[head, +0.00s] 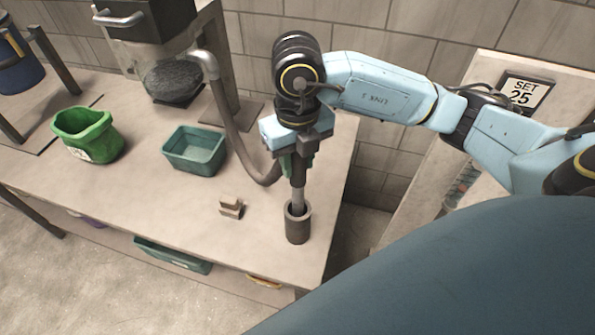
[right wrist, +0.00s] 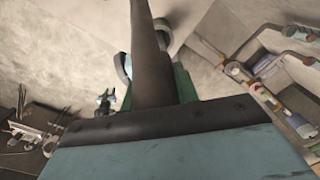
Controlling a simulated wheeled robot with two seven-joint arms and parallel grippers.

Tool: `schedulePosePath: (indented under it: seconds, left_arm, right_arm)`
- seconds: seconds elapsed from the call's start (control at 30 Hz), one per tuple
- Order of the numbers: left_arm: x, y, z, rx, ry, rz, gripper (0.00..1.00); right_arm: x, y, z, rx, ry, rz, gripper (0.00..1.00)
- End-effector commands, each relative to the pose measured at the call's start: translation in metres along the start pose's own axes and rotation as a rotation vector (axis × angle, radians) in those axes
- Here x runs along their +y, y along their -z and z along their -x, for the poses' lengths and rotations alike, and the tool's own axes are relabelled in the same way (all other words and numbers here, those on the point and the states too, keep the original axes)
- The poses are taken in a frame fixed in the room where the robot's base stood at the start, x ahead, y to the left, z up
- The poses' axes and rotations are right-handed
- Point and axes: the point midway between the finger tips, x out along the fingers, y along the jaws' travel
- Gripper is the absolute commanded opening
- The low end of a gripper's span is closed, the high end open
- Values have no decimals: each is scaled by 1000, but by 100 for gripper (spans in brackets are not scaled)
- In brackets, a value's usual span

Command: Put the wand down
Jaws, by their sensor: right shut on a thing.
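The wand (head: 298,193) hangs upright, with a grey shaft and a green upper part mostly hidden by my right gripper. My right gripper (head: 297,163) points down and is shut on the wand's upper part. The shaft's lower end shows within the mouth of a dark round holder (head: 298,232) near the table's right front corner; how deep it reaches is hidden. In the right wrist view, green parts of the wand (right wrist: 184,83) show behind a dark finger. My left gripper is not in view.
A grey hose (head: 240,140) curves from the machine (head: 160,60) to near the wand. A small beige stepped block (head: 231,208) stands left of the holder. A teal tray (head: 195,149) and a green bag (head: 87,135) are further left on the table (head: 150,205). The table's front middle is clear.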

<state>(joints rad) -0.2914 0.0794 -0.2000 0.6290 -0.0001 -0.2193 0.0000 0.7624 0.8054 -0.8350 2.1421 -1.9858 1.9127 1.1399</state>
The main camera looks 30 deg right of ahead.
Motion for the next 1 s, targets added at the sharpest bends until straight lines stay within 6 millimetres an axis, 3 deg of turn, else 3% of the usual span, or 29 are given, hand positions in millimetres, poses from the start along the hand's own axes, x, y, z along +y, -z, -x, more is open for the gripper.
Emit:
schedulePosePath:
  seconds: [0.3,0.73,0.77,0.9,1.0]
  left_arm:
    - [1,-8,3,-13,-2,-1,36]
    - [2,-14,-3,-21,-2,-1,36]
    - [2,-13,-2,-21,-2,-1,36]
    - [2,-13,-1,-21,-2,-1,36]
    - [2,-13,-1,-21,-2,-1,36]
  right_arm:
    - [0,1,-36,3,2,-1,0]
    - [0,0,-45,-1,0,1,0]
    - [0,0,-44,0,0,1,34]
    - [0,0,-43,0,0,1,52]
    - [0,0,-43,0,1,1,52]
